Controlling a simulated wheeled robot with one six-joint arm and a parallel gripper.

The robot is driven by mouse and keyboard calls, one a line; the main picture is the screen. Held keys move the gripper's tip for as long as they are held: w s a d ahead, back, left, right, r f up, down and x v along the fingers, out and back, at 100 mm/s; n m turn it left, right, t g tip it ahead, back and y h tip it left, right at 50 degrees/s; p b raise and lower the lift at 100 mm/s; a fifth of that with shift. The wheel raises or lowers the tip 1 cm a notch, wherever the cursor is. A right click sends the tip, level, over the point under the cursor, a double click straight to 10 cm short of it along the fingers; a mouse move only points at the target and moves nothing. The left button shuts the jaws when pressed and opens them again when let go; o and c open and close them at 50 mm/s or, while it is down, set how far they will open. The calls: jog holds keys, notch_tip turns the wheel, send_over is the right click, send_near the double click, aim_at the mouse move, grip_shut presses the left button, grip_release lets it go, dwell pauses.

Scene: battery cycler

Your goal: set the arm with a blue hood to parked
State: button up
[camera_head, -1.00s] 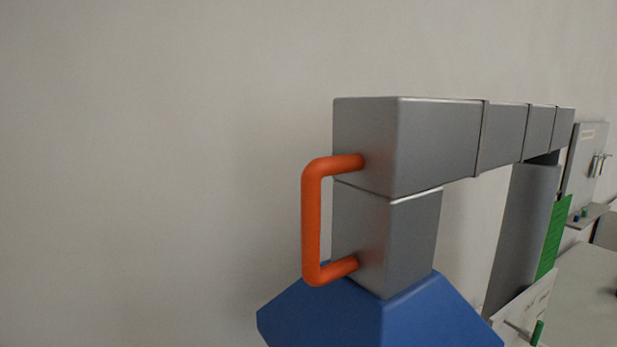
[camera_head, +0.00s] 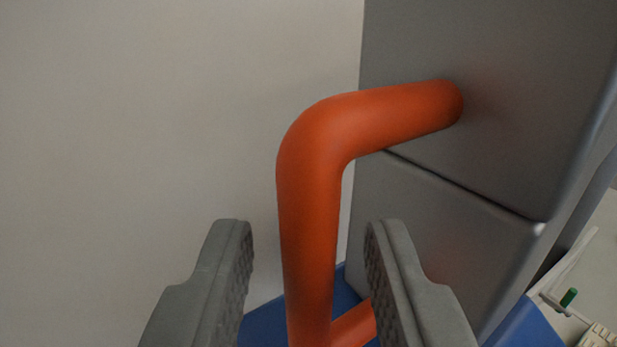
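The grey arm (camera_head: 440,205) with the blue hood fills the right side of the view, very close. Its orange handle (camera_head: 312,200) stands out to the left, with the upright bar running down between my fingers. A strip of the blue hood (camera_head: 262,325) shows below, partly hidden by the handle and my fingers. My gripper (camera_head: 308,235) is open, with one grey finger on each side of the upright bar. A gap shows on both sides of the bar, and neither finger appears to touch it.
A plain pale wall (camera_head: 130,130) fills the left and is clear of objects. At the lower right edge a pale work surface shows, with a small green-handled item (camera_head: 568,297) near a white panel.

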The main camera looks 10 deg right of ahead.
jog(key=shift+x, duration=0.85)
grip_shut()
